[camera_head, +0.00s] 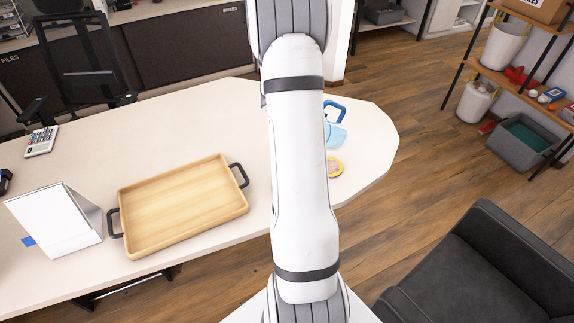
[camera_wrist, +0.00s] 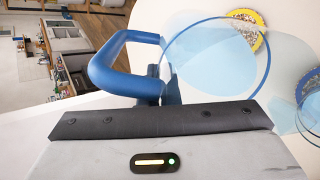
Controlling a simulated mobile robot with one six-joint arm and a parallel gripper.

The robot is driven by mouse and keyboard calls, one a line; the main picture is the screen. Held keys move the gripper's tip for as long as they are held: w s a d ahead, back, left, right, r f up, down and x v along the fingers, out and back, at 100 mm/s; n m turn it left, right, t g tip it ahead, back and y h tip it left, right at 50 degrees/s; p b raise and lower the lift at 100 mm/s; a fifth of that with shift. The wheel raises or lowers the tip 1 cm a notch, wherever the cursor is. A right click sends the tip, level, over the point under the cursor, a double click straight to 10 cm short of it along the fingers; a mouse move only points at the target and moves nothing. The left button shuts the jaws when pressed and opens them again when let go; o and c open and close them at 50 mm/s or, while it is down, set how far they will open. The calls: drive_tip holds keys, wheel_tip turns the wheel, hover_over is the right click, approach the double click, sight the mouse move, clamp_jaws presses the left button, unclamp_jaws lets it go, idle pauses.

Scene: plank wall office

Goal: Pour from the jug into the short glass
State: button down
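The jug is light blue and see-through, with a thick blue handle. In the head view the jug (camera_head: 337,136) shows just right of my arm, partly hidden by it, and looks tilted. In the wrist view its rim and blue handle (camera_wrist: 112,62) fill the upper middle. My gripper (camera_wrist: 168,78) has its dark fingers close together at the handle and appears shut on it; the fingertips are partly hidden.
A wooden tray (camera_head: 180,247) with dark handles and a white stand-up card (camera_head: 56,222) are left. A dark armchair (camera_head: 480,270) is front right.

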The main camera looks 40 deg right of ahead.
drive_tip(key=shift+a+r+h+b, duration=0.5)
drive_tip(key=shift+r+h+b, duration=0.15)
drive_tip(key=shift+r+h, duration=0.1)
idle(2.1)
